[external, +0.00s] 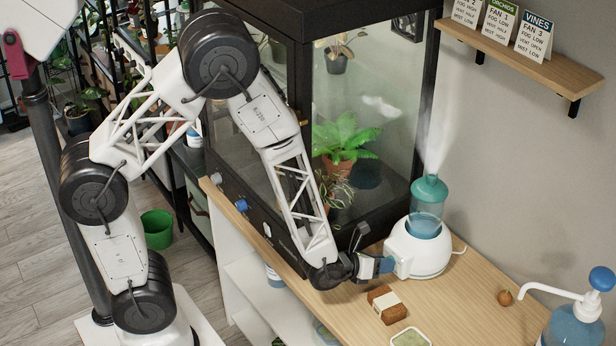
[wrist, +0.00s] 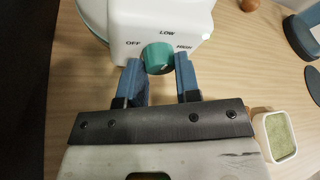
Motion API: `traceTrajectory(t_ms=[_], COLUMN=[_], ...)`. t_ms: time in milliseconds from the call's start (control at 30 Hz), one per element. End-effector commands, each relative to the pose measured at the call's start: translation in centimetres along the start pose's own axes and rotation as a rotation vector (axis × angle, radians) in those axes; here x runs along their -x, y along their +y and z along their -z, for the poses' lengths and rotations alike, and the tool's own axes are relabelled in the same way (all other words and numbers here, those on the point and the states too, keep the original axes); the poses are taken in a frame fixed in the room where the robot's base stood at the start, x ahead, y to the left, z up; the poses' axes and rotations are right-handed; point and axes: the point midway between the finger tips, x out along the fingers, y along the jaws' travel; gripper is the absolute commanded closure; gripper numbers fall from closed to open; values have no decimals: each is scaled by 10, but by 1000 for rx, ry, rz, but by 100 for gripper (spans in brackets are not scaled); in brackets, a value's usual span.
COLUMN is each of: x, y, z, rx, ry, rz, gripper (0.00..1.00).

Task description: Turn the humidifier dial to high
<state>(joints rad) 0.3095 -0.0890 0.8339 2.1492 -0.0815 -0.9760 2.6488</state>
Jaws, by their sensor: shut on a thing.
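The humidifier (external: 421,248) is a white rounded base with a teal-tinted tank and a teal cap. It stands on the wooden counter, and mist rises from the top. In the wrist view, its white front panel (wrist: 190,20) reads OFF at left, LOW at top and HIGH at right. The teal dial (wrist: 157,55) sits among these labels; I cannot tell clearly which one it points to. My gripper (wrist: 159,70) has its blue fingers on either side of the dial, shut on it. In the external view my gripper (external: 383,265) reaches the humidifier's front, hiding the dial.
A glass plant cabinet (external: 350,130) stands close behind my arm. A brown block with a pale label (external: 386,305) and a small tray of green material (external: 410,338) lie in front. A blue pump bottle (external: 575,325) stands at right. The counter (external: 465,300) between is mostly clear.

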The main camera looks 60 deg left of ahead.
Motion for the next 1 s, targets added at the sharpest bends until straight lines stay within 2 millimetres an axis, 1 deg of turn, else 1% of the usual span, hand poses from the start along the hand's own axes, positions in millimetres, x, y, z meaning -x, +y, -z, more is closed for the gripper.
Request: traceTrajectory(t_ms=[367, 733, 767, 800, 867, 900, 1000], x=[0, 0, 0, 0, 0, 0, 0], y=[-2, -2, -2, -2, -2, -2, -2], z=[0, 0, 0, 0, 0, 0, 0], rx=[-168, -184, -184, -184, -184, -184, -183], ry=[9, 10, 10, 10, 10, 10, 10], rz=[-73, -79, -79, -79, -80, -80, -80], gripper=[93, 93, 66, 60, 51, 45, 44])
